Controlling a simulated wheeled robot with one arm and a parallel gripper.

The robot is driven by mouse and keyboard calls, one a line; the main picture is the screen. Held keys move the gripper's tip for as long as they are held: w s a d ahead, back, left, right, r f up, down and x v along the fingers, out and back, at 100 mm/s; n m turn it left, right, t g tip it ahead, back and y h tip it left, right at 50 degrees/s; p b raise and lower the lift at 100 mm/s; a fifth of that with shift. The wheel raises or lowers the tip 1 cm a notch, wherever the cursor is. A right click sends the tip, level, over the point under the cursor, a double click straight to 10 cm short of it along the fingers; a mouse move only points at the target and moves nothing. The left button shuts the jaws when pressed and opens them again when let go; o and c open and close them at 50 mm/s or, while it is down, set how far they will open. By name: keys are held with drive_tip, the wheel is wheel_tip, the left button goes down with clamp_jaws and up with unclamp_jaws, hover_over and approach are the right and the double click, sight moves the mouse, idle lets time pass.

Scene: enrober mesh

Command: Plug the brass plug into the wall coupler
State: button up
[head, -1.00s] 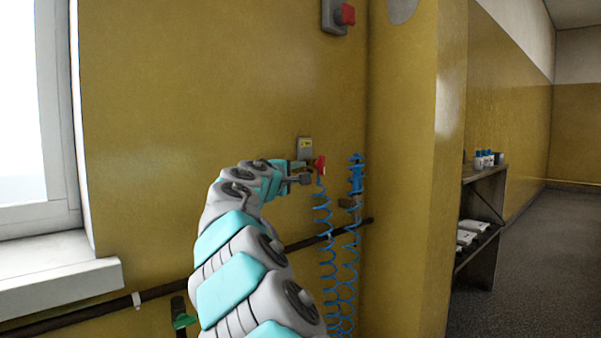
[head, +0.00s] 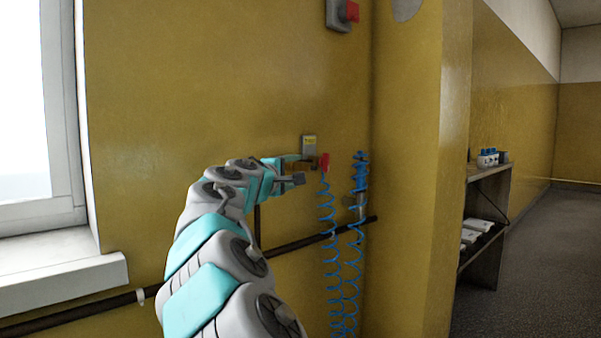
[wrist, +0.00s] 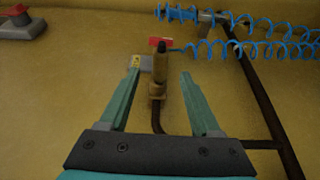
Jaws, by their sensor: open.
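A brass fitting (wrist: 160,75) stands between my fingers in the wrist view, with a dark end. The blue coiled hose (head: 327,225) runs from beside that end. I take the brass to be the plug lined up on the wall coupler (wrist: 156,92), but cannot tell where one stops or whether it is fully seated. A red handle (head: 325,162) is beside it; it also shows in the wrist view (wrist: 155,42). My gripper (head: 300,169) is open, its fingers on either side of the brass with gaps. It also shows in the wrist view (wrist: 159,74).
A grey plate with a yellow label (head: 309,145) is on the wall behind. A second blue coil end (head: 360,170) hangs at right on a bracket. A dark pipe (head: 300,243) runs along the wall. A shelf (head: 485,205) stands beyond the pillar.

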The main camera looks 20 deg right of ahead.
drive_tip(key=v, duration=0.3)
drive_tip(key=shift+s, duration=0.1)
